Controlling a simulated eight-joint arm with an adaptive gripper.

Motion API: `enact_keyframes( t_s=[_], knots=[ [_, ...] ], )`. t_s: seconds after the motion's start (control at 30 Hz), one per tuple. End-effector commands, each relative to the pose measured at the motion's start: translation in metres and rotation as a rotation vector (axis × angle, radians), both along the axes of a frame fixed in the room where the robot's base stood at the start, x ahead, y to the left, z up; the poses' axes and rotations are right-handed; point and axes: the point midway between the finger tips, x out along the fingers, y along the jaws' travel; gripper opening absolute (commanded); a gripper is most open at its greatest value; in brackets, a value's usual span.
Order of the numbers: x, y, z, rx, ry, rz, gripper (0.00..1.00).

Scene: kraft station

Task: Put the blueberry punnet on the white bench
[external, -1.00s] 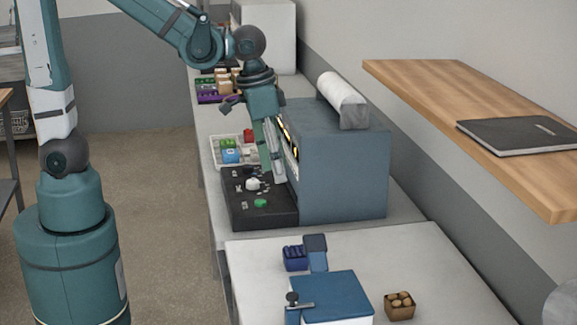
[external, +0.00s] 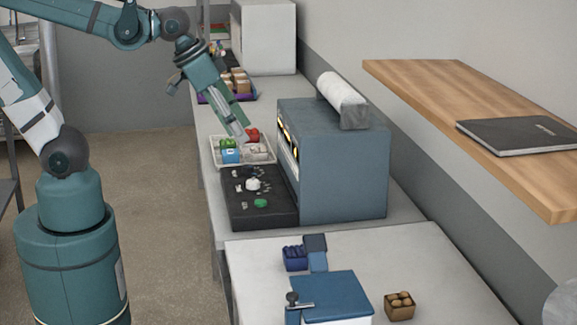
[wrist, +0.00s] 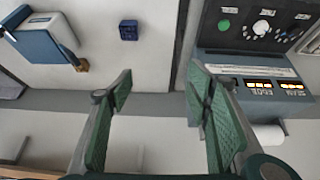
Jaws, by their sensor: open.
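The blueberry punnet (external: 295,258) is a small dark blue basket with dark blue contents. It sits upright on the near white bench top (external: 400,250), just left of a blue-grey device. It also shows in the wrist view (wrist: 128,30), at the top, left of centre. My gripper (external: 242,133) is over the white crate of coloured items in the external view, well behind and apart from the punnet. In the wrist view my gripper (wrist: 160,88) has its green-padded fingers spread wide with nothing between them.
A blue-grey machine (external: 345,165) with lit displays and a black front panel (external: 245,212) stands between my gripper and the punnet. A brown punnet (external: 399,306) is at the near right. A wooden shelf (external: 470,110) juts from the right wall.

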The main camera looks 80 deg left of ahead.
Motion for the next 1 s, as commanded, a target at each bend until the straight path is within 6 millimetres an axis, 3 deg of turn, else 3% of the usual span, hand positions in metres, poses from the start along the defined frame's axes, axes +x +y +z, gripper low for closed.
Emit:
enact_keyframes(
  t_s=[0.4, 1.0],
  knots=[
    [-0.029, 0.016, 0.012, 0.017, -0.100, 0.006, 0.50],
    [-0.031, 0.018, 0.013, 0.020, -0.111, 0.006, 0.50]
  ],
)
